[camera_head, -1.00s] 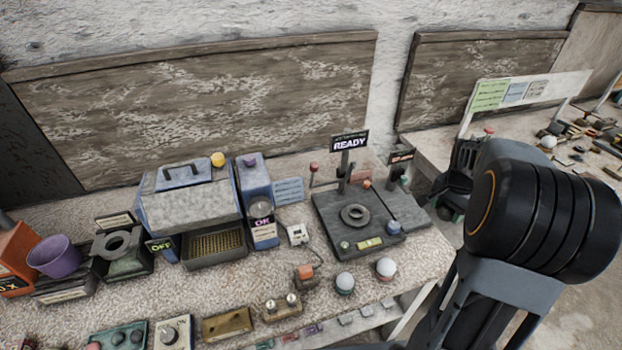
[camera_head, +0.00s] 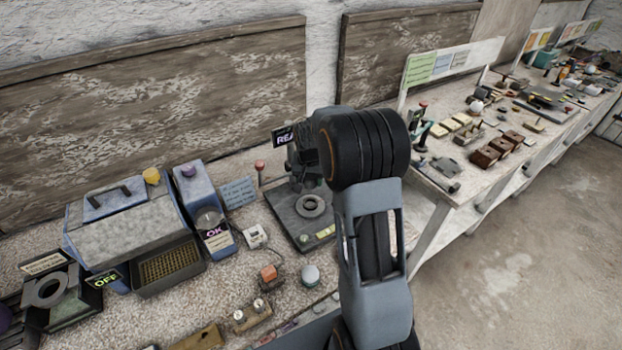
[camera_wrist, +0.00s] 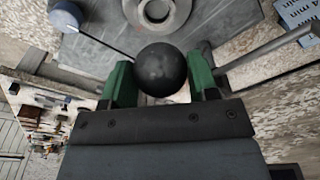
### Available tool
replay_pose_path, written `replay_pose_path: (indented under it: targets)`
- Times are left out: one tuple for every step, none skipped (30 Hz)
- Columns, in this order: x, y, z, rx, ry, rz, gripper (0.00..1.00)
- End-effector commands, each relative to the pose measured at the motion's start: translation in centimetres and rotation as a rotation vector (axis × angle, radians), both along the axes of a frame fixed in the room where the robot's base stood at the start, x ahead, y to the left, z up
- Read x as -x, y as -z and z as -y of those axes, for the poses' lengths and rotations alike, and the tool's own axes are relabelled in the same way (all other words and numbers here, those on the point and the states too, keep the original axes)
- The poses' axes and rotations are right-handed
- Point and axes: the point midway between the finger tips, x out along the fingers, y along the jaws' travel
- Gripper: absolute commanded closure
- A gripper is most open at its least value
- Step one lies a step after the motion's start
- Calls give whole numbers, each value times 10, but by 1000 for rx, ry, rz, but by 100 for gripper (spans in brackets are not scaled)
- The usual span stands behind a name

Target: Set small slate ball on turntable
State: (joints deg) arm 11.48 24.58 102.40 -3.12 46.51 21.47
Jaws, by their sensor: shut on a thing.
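A small dark grey, round slate ball (camera_wrist: 160,68) is held between the green-padded fingers of my gripper (camera_wrist: 160,76) in the wrist view. A grey ring-shaped part (camera_wrist: 183,14), which looks like the turntable, lies just beyond the ball at the top edge of that view, partly cut off. In the head view the same ring (camera_head: 300,211) lies on a dark square base plate (camera_head: 287,212), left of my arm. The ball cannot be made out in the head view, where my arm covers much of that area.
A READY sign (camera_head: 284,137) stands behind the plate, partly covered by my arm. A red-topped post (camera_head: 260,168) stands at the plate's back left. A pale ball on a stand (camera_head: 310,275) is in front. A blue-grey machine (camera_head: 122,225) fills the left side.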

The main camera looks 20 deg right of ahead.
Motion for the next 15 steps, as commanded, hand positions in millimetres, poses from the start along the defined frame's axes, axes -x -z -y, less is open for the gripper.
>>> replay_pose_path:
  targets:
    - [0, 0, 0, 0, 1, 1, 75]
    - [0, 0, 0, 0, 1, 1, 75]
    - [0, 0, 0, 0, 1, 1, 75]
    - [1, 0, 0, 0, 2, 1, 75]
    - [1, 0, 0, 0, 2, 1, 75]
    - [2, 0, 0, 0, 2, 1, 75]
    - [2, 2, 0, 0, 2, 1, 75]
    - [2, 3, 0, 0, 2, 1, 75]
    - [2, 5, 0, 0, 2, 1, 75]
    - [2, 7, 0, 0, 2, 0, 75]
    - [2, 9, 0, 0, 2, 0, 75]
    - [2, 12, 0, 0, 2, 0, 75]
    - [2, 14, 0, 0, 3, 0, 75]
    - [2, 17, 0, 1, 3, 0, 75]
    - [2, 20, 0, 1, 3, 0, 75]
